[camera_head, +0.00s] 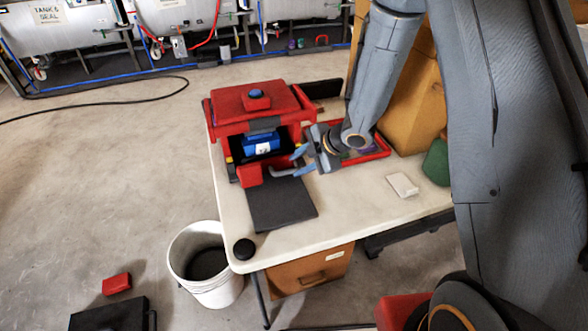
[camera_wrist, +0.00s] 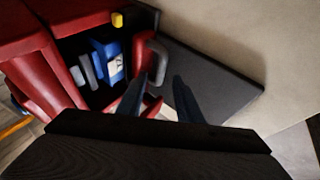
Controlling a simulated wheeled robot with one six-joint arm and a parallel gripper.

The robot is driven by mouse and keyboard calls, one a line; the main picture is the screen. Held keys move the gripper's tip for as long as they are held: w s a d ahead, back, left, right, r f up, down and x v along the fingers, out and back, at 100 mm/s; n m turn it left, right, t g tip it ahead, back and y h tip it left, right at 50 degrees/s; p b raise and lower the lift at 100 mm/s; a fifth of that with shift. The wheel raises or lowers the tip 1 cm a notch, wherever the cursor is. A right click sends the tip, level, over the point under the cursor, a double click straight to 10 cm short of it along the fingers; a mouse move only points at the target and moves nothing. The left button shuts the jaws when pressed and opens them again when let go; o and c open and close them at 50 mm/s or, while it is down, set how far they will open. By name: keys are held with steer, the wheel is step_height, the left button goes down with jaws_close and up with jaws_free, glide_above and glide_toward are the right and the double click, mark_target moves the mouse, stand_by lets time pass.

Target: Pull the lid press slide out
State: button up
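The lid press (camera_head: 228,108) is a red housing with a blue button on top, standing on the white table. Its front is open, and a blue block with a white label (camera_head: 262,145) sits inside; the block also shows in the wrist view (camera_wrist: 112,62). A red handle-like part (camera_head: 250,176) sticks out at the press's front, seen in the wrist view as a red-grey loop (camera_wrist: 143,58). My gripper (camera_head: 282,165) is open at the press's front right. In the wrist view its fingers (camera_wrist: 160,80) are spread near the loop; I cannot tell whether they touch it.
A dark flat plate (camera_head: 282,208) lies in front of the press. A red tray (camera_head: 376,154), a white block (camera_head: 402,185) and a green object (camera_head: 437,162) are to the right. A black puck (camera_head: 243,249) is at the table's corner. A white bucket (camera_head: 218,292) stands on the floor.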

mark_target(288, 170)
steer(key=shift+p+x, duration=0.35)
steer(key=shift+x, duration=1.9)
